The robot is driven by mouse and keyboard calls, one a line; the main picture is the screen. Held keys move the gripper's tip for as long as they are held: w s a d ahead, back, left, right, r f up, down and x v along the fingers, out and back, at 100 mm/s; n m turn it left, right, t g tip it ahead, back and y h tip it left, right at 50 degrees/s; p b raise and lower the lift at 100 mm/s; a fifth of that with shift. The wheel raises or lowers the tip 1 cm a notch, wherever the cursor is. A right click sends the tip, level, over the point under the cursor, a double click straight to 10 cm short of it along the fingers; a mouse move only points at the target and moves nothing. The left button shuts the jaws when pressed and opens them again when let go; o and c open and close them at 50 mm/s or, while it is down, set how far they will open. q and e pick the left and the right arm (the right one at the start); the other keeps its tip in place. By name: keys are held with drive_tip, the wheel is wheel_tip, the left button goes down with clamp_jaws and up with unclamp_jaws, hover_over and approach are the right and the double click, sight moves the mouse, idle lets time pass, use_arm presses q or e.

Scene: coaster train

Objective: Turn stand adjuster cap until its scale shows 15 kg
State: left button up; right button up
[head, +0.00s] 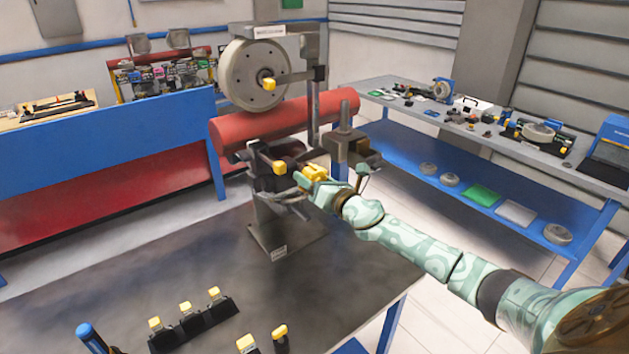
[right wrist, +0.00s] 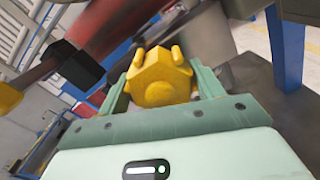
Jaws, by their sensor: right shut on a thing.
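The stand (head: 283,225) rises from the dark table and carries a grey wheel (head: 243,75) and a red roller (head: 235,133). A yellow cap (head: 314,171), which looks like the adjuster cap, sits on the right side of the stand's lower part. My right gripper (head: 312,180) is shut on this cap, with its arm coming in from the right. In the right wrist view the faceted yellow cap (right wrist: 160,75) sits between the two pale green fingers. I cannot read a scale in either view. My left gripper is not in view.
Another yellow knob (head: 280,167) is just left of the gripper. A black rack (head: 188,325) with several yellow-topped pieces and a blue handle (head: 89,335) are at the table's front. A side bench (head: 400,112) stands right. The table's left middle is clear.

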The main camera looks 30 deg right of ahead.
drive_tip(key=shift+f+n, duration=0.15)
drive_tip(key=shift+n, duration=0.15)
drive_tip(key=o, duration=1)
drive_tip(key=shift+s, duration=0.15)
drive_tip(key=shift+s, duration=0.3)
drive_tip(key=shift+s+d+b, duration=0.2)
drive_tip(key=shift+s+b, duration=0.05)
drive_tip(key=shift+s, duration=2.35)
drive_tip(key=shift+s+d+b, duration=0.2)
drive_tip(key=shift+s, duration=2.35)
drive_tip(key=shift+s+d+b, duration=0.2)
drive_tip(key=shift+s+b, duration=0.05)
drive_tip(key=shift+s, duration=2.35)
